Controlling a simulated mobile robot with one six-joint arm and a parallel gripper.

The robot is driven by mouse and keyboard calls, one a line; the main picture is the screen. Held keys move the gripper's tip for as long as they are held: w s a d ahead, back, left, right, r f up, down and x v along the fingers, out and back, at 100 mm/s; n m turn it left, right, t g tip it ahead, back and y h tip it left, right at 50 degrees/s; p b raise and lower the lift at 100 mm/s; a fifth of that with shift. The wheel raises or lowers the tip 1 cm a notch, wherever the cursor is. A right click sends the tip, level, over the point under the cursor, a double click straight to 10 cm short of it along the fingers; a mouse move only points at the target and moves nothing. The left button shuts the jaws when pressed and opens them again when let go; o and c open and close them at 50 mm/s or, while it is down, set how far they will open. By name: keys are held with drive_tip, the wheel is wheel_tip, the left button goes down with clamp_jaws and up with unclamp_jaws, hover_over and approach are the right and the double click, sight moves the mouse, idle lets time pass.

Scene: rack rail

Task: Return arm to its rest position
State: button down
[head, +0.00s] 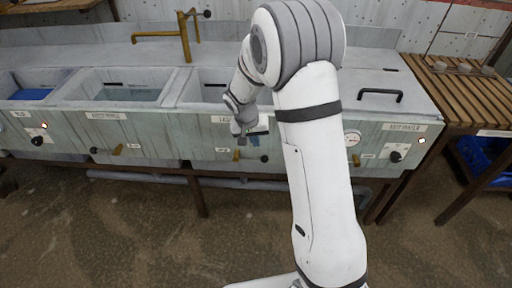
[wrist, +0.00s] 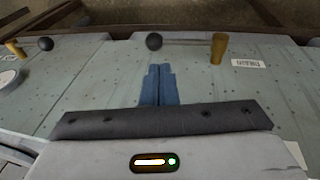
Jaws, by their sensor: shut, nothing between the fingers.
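My arm rises through the middle of the head view and bends over toward the front of the sink unit (head: 130,140). My gripper (head: 253,138) hangs in front of the sink panel, partly hidden beside the wrist. In the wrist view, the two blue fingers of my gripper (wrist: 159,72) lie together with nothing between them. They point toward the grey riveted panel (wrist: 100,80). Whether the fingertips touch the panel cannot be told.
The sink front carries knobs, including a black ball knob (wrist: 154,41) and a brass handle (wrist: 219,48). A brass tap (head: 184,38) stands behind the basins. A slatted wooden table (head: 465,95) is at right. The floor (head: 100,240) at front left is clear.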

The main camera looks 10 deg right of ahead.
drive_tip(key=s+d+r+n+y+p, duration=0.1)
drive_tip(key=s+r+p, duration=0.2)
drive_tip(key=s+r, duration=0.5)
drive_tip(key=s+d+r+p, duration=0.2)
drive_tip(key=s+r+p, duration=0.2)
drive_tip(key=r, duration=0.9)
drive_tip(key=s+r+n+y+p, duration=0.1)
drive_tip(key=s+r+p, duration=0.4)
drive_tip(key=s, duration=1)
wheel_tip(320, 180, up, 4)
drive_tip(key=shift+s+d+f+n+t+y, duration=0.2)
drive_tip(key=shift+s+n+t+y, duration=0.1)
drive_tip(key=shift+t, duration=0.1)
